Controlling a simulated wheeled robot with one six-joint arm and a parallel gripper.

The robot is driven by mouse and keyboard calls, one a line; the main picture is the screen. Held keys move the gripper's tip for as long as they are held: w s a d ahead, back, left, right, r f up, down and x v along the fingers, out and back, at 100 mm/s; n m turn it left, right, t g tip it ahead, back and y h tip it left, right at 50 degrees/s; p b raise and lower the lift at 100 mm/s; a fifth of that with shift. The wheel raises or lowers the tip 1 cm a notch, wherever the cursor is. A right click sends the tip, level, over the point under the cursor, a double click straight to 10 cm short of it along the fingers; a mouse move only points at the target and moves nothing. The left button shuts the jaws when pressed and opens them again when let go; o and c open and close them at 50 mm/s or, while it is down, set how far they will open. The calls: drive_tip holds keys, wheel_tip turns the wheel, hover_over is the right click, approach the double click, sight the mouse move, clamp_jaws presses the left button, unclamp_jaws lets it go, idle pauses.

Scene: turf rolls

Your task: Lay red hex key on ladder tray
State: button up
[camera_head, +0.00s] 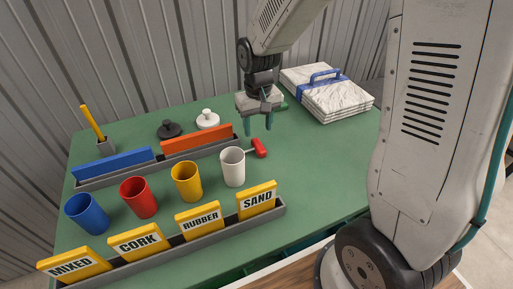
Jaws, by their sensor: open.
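A red-handled tool (259,148), which looks like the red hex key, lies on the green table just right of the white cup. A short grey shaft runs left from its handle toward the cup. My gripper (258,125) is above and behind the red handle, pointing down with its two teal fingers apart and nothing between them. I cannot tell its exact height over the table. No ladder tray can be made out in this view.
Blue, red, yellow and white cups (233,168) stand in a row. In front is a grey rail (190,245) with yellow label cards. Behind are a rail of blue and orange blocks (196,139) and two knobbed discs. A wrapped stack (335,101) lies back right. The table's right part is clear.

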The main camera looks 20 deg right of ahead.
sight(256, 140)
drive_tip(key=f, duration=0.5)
drive_tip(key=shift+s+a, duration=0.15)
drive_tip(key=shift+a, duration=0.15)
drive_tip(key=shift+r, duration=0.1)
clamp_jaws()
drive_tip(key=shift+r, duration=0.1)
